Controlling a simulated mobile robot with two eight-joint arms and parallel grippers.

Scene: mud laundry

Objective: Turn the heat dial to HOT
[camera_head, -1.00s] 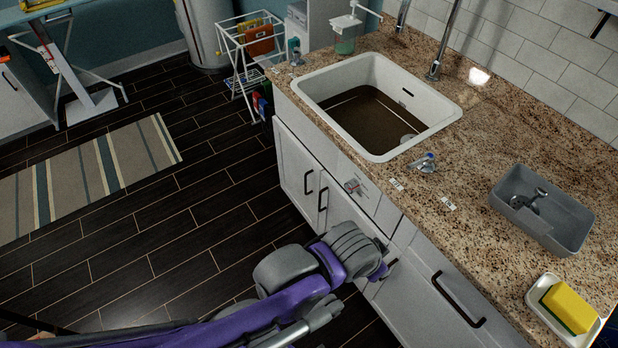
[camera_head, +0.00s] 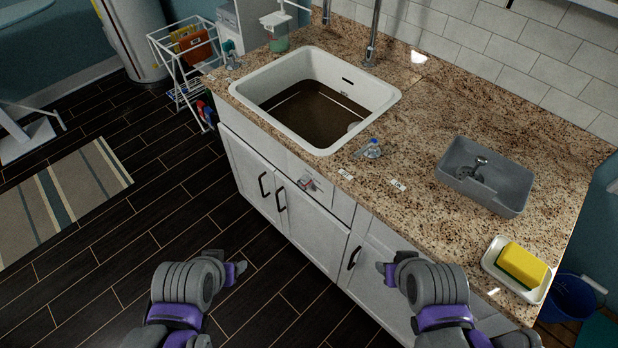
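A small dial-like fitting with a reddish mark (camera_head: 309,182) is on the white cabinet front below the sink; it may be the heat dial, but its marks are too small to read. A metal tap handle with a blue cap (camera_head: 371,149) stands on the counter right of the sink. Two small white labels, one here (camera_head: 345,174) and one farther right (camera_head: 398,185), lie near it, unreadable. My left gripper (camera_head: 236,273) is over the floor, in front of the cabinets. My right gripper (camera_head: 384,272) is by the cabinet front. Both are apart from the fitting; their finger gaps are unclear.
The white sink (camera_head: 241,92) holds dark brown water. A grey tub (camera_head: 485,198) and a yellow sponge (camera_head: 523,263) on a white dish are on the granite counter at right.

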